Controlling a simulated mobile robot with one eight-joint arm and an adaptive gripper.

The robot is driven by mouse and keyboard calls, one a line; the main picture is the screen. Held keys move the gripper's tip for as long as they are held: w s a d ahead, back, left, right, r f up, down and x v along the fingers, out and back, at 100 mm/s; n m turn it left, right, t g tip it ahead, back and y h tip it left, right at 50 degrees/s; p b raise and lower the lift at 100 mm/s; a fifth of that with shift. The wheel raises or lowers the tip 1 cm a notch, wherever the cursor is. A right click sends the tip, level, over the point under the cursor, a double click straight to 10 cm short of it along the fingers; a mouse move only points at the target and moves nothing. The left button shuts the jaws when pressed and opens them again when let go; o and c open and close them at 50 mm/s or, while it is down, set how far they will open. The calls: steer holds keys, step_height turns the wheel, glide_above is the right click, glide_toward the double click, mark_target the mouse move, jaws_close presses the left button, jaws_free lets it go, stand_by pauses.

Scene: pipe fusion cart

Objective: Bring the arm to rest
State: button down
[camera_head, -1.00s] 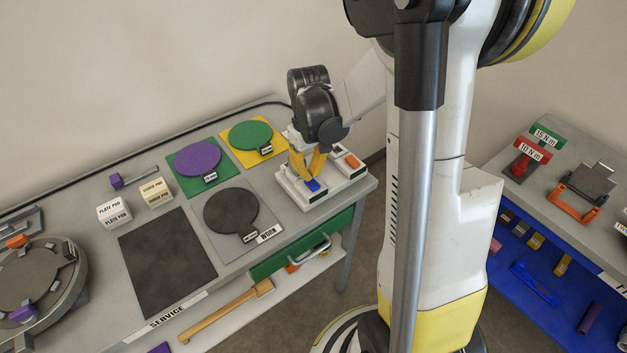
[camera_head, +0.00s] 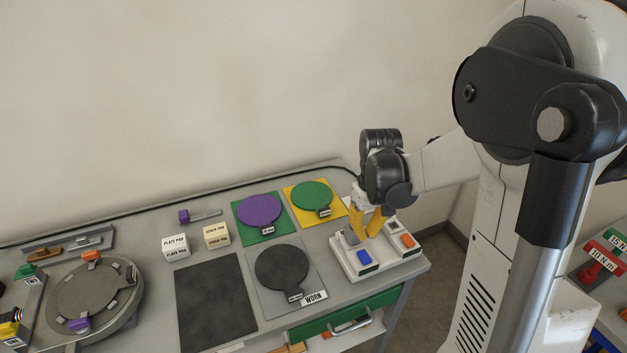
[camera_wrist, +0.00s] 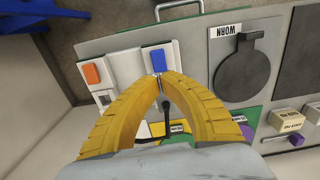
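My gripper (camera_head: 366,230) has two yellow fingers. It is above the white control unit at the right end of the bench, behind and above the blue button (camera_head: 364,257). In the wrist view the fingertips (camera_wrist: 159,76) come together just below the blue button (camera_wrist: 158,60), with no object clearly held between them. My arm reaches in from the right, bent, with the wrist over the unit.
The control unit (camera_head: 344,263) also has an orange button (camera_head: 407,241). Left of it lie a dark round plate (camera_head: 281,270), a purple disc (camera_head: 259,210) and a green disc (camera_head: 312,196). A round turntable (camera_head: 97,290) stands further left. A second table (camera_head: 590,283) is at right.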

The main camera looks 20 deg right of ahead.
steer(key=s+a+r+t+b, duration=0.3)
steer(key=s+a, duration=0.2)
steer(key=a, duration=0.1)
steer(key=s+a+r+t+b, duration=0.3)
steer(key=s+a+t, duration=0.1)
steer(key=a, duration=0.3)
steer(key=shift+s+a+r, duration=0.25)
steer(key=shift+s+r, duration=0.15)
steer(key=shift+s, duration=0.5)
steer(key=w+d+n+g+p, duration=0.7)
steer(key=d+n, duration=0.6)
steer(key=n, duration=0.5)
steer(key=w+p, duration=0.1)
steer(key=w, duration=0.1)
steer(key=shift+w+r, duration=0.4)
